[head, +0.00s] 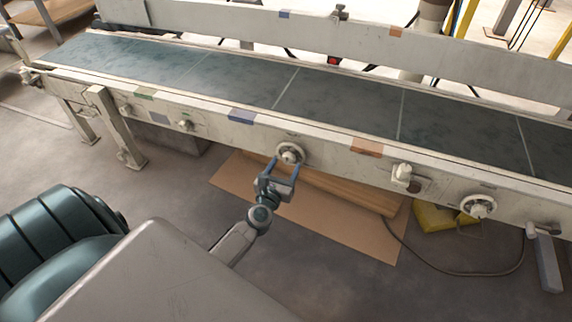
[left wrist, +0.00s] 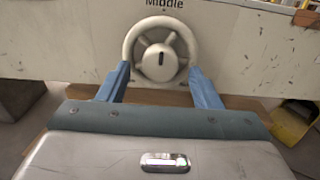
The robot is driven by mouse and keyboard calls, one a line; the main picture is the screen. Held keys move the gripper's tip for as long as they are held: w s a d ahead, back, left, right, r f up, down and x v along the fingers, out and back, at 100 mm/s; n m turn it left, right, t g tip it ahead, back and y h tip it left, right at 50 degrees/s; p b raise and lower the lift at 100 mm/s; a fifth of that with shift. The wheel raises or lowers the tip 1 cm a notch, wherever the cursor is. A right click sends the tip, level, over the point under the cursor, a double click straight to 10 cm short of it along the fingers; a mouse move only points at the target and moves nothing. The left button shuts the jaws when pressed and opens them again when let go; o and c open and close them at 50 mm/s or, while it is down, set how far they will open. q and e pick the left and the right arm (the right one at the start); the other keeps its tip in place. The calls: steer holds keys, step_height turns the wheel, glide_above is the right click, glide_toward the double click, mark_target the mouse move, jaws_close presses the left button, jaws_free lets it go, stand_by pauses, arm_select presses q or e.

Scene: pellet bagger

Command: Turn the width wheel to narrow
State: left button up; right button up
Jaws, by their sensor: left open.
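A pale round handwheel (head: 290,153) with a raised hub is mounted on the front side rail of the conveyor. In the left wrist view the handwheel (left wrist: 160,62) is seen face-on, with spokes, a short dark upright mark on its hub and the label "Middle" above it. My left gripper (head: 284,168) is open in front of this wheel. Its blue fingers stand at either side of the wheel's lower part; I cannot tell whether they touch the rim. A second, similar handwheel (head: 478,206) sits further right on the rail. My right gripper is out of view.
The rail also carries a pale knob (head: 403,174) and blue, orange and green patches. The dark conveyor belt (head: 340,98) runs behind it. A cardboard sheet (head: 340,226) lies on the floor below, with a yellow object (head: 436,217) and a cable to its right.

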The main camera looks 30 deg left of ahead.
arm_select(q)
steer(key=shift+x, duration=0.8)
steer(key=shift+s, duration=0.1)
steer(key=c, duration=1)
